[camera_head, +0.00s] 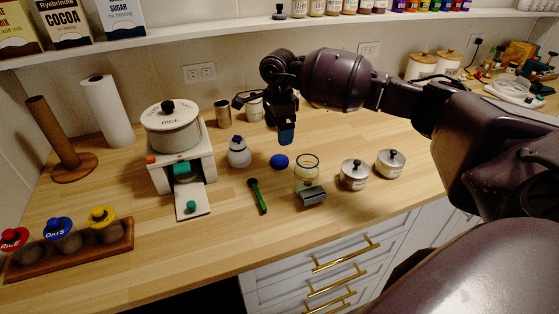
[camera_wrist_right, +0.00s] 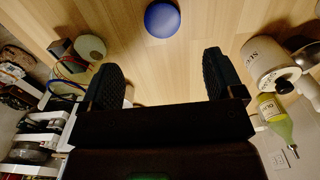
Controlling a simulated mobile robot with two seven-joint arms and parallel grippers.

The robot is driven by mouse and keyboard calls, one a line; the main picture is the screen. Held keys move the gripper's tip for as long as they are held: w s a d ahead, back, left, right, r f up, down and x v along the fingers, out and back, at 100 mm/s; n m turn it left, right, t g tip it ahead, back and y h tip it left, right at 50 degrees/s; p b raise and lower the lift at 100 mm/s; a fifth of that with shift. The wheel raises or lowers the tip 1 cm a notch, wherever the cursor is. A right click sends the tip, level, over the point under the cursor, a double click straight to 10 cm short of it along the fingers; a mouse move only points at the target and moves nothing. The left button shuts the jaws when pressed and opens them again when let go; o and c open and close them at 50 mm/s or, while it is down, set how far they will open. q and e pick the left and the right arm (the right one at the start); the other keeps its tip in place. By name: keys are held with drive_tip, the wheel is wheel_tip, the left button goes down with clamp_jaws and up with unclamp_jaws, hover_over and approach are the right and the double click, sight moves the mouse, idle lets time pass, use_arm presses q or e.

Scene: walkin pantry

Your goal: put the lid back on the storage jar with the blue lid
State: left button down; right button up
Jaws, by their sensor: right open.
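The blue lid (camera_head: 280,161) lies flat on the wooden counter, left of and a little behind an open glass jar (camera_head: 307,172). The jar stands upright with no lid on it; a small grey block sits at its front. My right gripper (camera_head: 286,134) hangs above the counter, its fingertips pointing down, apart from the lid. In the right wrist view my gripper (camera_wrist_right: 165,75) is open and empty, and the round blue lid (camera_wrist_right: 162,20) shows beyond the fingertips, about midway between them. My left gripper is not in view.
Two steel-lidded canisters (camera_head: 354,174) stand right of the jar. A green scoop (camera_head: 257,195) and a white bottle (camera_head: 239,152) are to the left, then a white dispenser stand (camera_head: 182,155) and a wooden rack (camera_head: 75,252) of labelled jars. A shelf (camera_head: 225,33) runs above.

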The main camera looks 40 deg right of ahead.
hover_over(279, 160)
drive_tip(key=shift+s+a+f, duration=0.1)
drive_tip(key=shift+f, duration=2.45)
drive_tip(key=shift+f, duration=2.65)
drive_tip(key=shift+c, duration=0.2)
drive_tip(key=c, duration=1)
